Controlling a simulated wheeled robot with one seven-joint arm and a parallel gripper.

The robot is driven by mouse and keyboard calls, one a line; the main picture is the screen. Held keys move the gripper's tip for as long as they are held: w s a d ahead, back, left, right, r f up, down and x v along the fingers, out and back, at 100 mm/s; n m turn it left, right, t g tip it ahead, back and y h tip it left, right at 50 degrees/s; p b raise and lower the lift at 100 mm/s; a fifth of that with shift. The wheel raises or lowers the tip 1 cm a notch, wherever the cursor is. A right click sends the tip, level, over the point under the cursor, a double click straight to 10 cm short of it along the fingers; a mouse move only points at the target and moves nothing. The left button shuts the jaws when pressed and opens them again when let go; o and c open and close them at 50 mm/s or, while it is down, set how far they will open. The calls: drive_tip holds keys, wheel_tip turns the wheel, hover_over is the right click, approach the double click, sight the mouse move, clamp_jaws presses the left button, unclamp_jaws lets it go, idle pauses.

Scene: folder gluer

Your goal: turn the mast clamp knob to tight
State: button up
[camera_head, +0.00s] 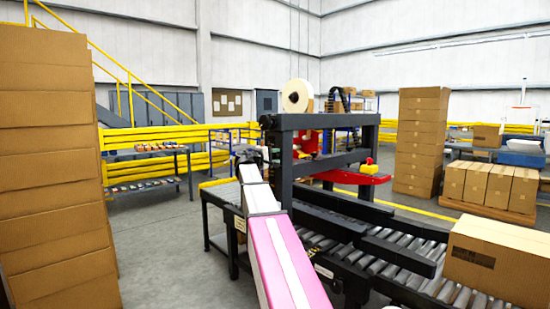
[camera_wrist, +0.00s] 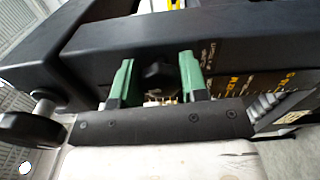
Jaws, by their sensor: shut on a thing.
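In the wrist view, the two green fingers of my gripper (camera_wrist: 156,82) stand on either side of a dark faceted knob (camera_wrist: 158,72) and are shut on it. The knob sits against the face of a black beam (camera_wrist: 110,35). White and yellow lettering (camera_wrist: 215,78) is printed on the black face just right of the fingers; it is tilted and too blurred to read. I cannot tell the knob's turn angle from any mark. In the head view, my arm reaches to the left side of the black machine frame (camera_head: 283,165), and the knob does not show there.
A black round handle (camera_wrist: 28,128) on a silver shaft stands left of my gripper in the wrist view. Open floor lies between the left stack and machine.

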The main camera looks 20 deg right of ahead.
drive_tip(key=shift+s+m, duration=0.1)
drive_tip(key=shift+m, duration=0.3)
drive_tip(key=o, duration=0.9)
drive_tip(key=v, duration=1)
drive_tip(key=shift+s+a, duration=0.15)
drive_tip(key=shift+a, duration=0.25)
